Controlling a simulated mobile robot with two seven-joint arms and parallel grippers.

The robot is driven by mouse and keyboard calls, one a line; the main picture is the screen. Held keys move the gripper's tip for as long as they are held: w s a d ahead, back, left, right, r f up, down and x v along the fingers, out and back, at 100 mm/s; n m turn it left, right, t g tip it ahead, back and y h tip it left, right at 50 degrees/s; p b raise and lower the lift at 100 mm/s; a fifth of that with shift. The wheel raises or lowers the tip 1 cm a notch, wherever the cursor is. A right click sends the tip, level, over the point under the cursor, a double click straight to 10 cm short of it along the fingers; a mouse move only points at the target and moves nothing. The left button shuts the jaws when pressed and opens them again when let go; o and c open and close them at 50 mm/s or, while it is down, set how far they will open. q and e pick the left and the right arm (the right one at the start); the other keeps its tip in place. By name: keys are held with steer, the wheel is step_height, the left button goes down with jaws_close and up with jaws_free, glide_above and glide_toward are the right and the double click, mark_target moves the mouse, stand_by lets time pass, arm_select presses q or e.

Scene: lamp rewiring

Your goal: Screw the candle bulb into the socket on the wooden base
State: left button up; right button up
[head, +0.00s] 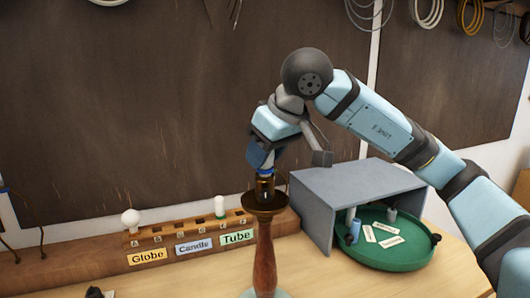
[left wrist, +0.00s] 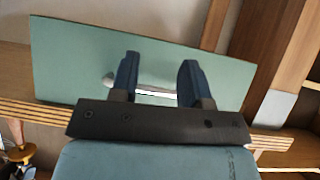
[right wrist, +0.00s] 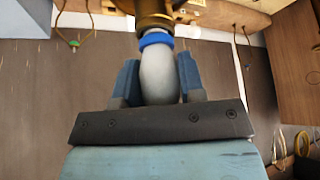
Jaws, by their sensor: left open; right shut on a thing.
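The wooden base (head: 264,255) is a turned brown column standing upright on the table. Its brass socket (head: 265,187) is on top, and the socket also shows at the top of the right wrist view (right wrist: 155,18). My right gripper (head: 262,160) is shut on the white candle bulb (right wrist: 160,78), directly above the socket. The bulb has a blue band (right wrist: 156,40) at its neck, which meets the brass socket; how deep it sits is hidden. My left gripper (left wrist: 158,80) is open, away from the base and outside the head view.
A grey cover (head: 355,190) partly shelters a green round tray (head: 400,258) at right. A pale green panel (left wrist: 70,65) lies beyond my left fingers.

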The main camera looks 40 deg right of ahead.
steer(key=o, duration=0.3)
steer(key=shift+c, duration=1.3)
steer(key=m+h, duration=0.2)
steer(key=m, duration=0.1)
steer(key=shift+m, duration=0.3)
steer(key=m+h, duration=0.1)
steer(key=m, duration=0.1)
steer(key=shift+a+m+p, duration=0.1)
steer(key=shift+m+p, duration=0.3)
steer(key=shift+r+m+h+p, duration=0.3)
steer(key=shift+m+h+p, duration=0.25)
steer(key=shift+p, duration=0.25)
steer(key=shift+f+m, duration=0.15)
steer(key=shift+m, duration=0.1)
steer(key=shift+f, duration=0.25)
